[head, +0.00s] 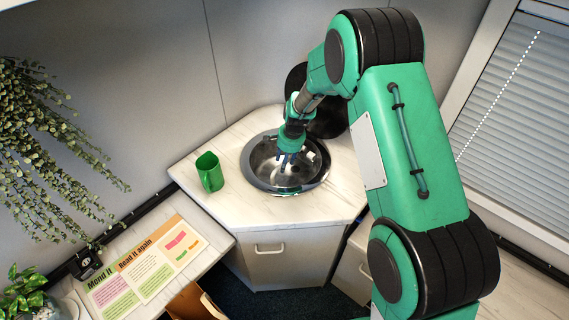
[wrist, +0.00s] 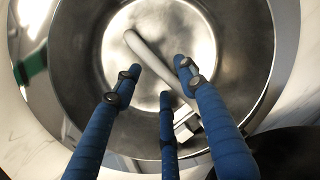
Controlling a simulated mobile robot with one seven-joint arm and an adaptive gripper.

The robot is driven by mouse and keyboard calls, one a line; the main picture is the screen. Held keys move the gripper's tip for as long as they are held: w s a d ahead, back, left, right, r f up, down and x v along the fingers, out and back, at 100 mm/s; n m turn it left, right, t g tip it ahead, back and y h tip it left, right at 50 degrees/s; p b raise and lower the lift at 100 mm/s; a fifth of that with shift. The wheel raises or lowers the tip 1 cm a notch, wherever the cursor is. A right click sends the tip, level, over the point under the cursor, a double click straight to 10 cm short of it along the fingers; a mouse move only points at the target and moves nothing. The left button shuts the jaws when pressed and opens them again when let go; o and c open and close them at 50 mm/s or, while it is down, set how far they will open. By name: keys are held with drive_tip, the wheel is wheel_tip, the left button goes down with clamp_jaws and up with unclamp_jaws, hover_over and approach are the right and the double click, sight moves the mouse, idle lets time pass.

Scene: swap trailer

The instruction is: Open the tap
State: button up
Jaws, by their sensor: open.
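The tap shows in the wrist view as a pale metal spout (wrist: 150,52) reaching over the round steel basin (wrist: 85,45), with a blocky metal part (wrist: 188,125) at its base. My gripper (wrist: 160,76) has three blue fingers, spread apart with nothing between them. The fingers are above the tap and partly cover it; I cannot tell whether any finger touches it. In the head view my gripper (head: 285,162) points down over the sink (head: 256,178). There the tap is mostly hidden, with a small pale part (head: 309,155) visible right of the fingers.
A dark round lid (head: 328,122) stands behind my gripper. A side table (head: 205,245) with a printed sheet (head: 145,265) and hanging plants (head: 40,150) are at left. The counter's front is clear.

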drive_tip(key=shift+f, duration=0.4)
clamp_jaws()
drive_tip(key=shift+r, duration=0.15)
wheel_tip(320, 180, up, 6)
drive_tip(key=w+d+g+y+p, duration=0.2)
drive_tip(key=g+y+p, duration=0.2)
drive_tip(key=shift+w+m, duration=0.15)
drive_tip(key=shift+m, duration=0.15)
idle(0.3)
unclamp_jaws()
